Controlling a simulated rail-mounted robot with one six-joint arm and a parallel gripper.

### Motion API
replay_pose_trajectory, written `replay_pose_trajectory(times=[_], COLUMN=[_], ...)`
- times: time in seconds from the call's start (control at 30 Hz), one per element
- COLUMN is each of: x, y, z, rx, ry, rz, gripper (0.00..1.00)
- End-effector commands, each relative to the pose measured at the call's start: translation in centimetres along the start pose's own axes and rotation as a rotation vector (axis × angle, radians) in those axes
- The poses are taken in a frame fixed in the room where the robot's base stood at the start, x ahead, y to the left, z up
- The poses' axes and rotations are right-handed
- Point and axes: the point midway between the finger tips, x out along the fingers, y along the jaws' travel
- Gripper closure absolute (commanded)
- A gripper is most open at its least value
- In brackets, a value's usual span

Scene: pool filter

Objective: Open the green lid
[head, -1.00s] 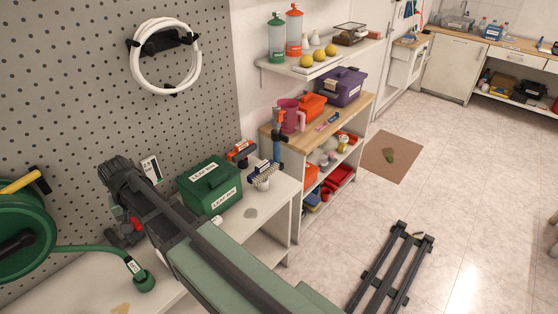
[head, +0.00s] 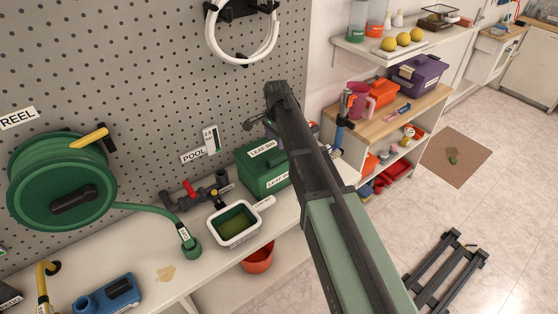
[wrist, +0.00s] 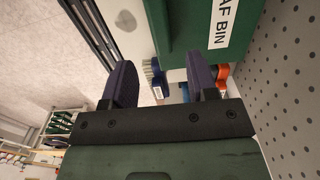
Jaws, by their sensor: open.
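The green leaf bin (head: 258,178) stands on the white bench against the pegboard. Its green lid (head: 262,153) is shut and carries a white label. My arm hides the bin's right part in the head view. In the wrist view a green labelled part of the leaf bin (wrist: 190,28) fills the top; I cannot tell there whether it is lid or body. My gripper (wrist: 160,78) is open, its two dark fingers apart and empty, a little away from the bin. The gripper itself is not clear in the head view.
A blue brush (wrist: 157,78) shows beyond the gap between my fingers. Left of the bin are a white skimmer basket (head: 234,224), a valve with a red handle (head: 192,190) and a green hose reel (head: 62,180). An orange bucket (head: 258,258) sits below the bench.

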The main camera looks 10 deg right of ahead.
Motion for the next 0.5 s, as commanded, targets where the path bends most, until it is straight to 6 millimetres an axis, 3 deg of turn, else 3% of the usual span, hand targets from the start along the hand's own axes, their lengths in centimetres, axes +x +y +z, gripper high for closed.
replay_pose_trajectory(times=[0.03, 0.23, 0.37, 0.5], x=[2.1, 6.9, 8.8, 9.0], y=[0.0, 0.0, 0.0, 0.0], z=[0.0, 0.0, 0.0, 0.0], rx=[0.0, -0.001, -0.001, -0.001], ry=[0.0, 0.0, 0.0, 0.0], rz=[0.0, 0.0, 0.0, 0.0], gripper=[0.47, 0.47, 0.47, 0.47])
